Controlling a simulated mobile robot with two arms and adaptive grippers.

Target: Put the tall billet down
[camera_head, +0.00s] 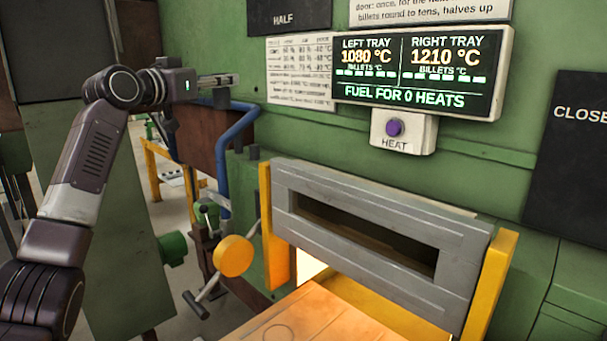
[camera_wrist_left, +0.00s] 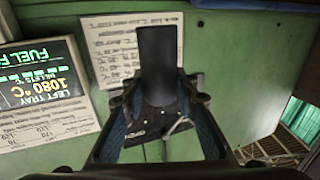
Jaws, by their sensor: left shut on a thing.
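My left gripper (camera_head: 222,82) reaches in from the left in the head view, in front of the green wall. It is shut on a dark billet (camera_head: 222,98), whose short dark end shows just below the fingers. In the left wrist view the dark billet (camera_wrist_left: 157,62) stands between the fingertips of the left gripper (camera_wrist_left: 157,92) and sticks out past them. The billet hangs upright in the air, and nothing visible touches its free end. My right gripper is in neither view.
The furnace door (camera_head: 365,285) is a grey frame between yellow posts, with an orange glow below it. A lit surface (camera_head: 300,315) lies before it. A lever with a yellow disc (camera_head: 233,256), a blue pipe (camera_head: 222,150) and a brown box (camera_head: 196,135) stand below my left gripper.

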